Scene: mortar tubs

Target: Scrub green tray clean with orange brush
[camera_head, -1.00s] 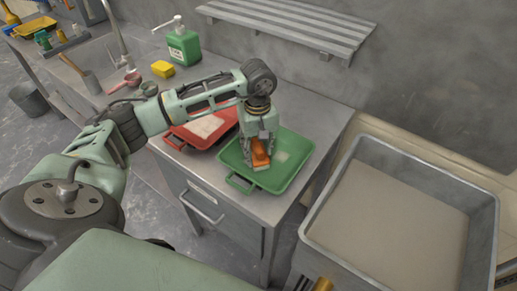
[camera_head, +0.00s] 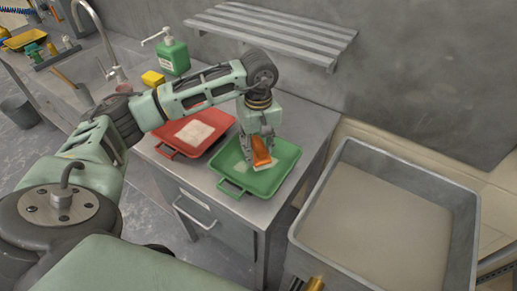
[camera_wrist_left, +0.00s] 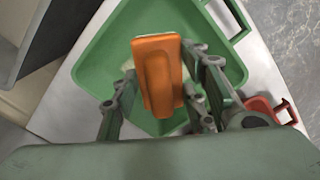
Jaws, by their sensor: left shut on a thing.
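The green tray (camera_head: 284,158) lies on the metal counter, with pale residue patches on its floor; it also shows in the left wrist view (camera_wrist_left: 95,65). My left gripper (camera_head: 262,146) is over the tray, pointing down, shut on the orange brush (camera_head: 262,157). In the left wrist view the brush (camera_wrist_left: 158,70) sits between the two fingers, over the tray floor. The brush's underside is hidden, so I cannot tell how firmly it touches the tray. My right gripper is not in view.
A red tray (camera_head: 168,152) with a pale patch lies left of the green tray. A large grey tub (camera_head: 462,220) of mortar stands at the right. A green soap bottle (camera_head: 173,56) and a yellow sponge (camera_head: 152,78) are at the back. A slatted shelf (camera_head: 270,32) hangs above.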

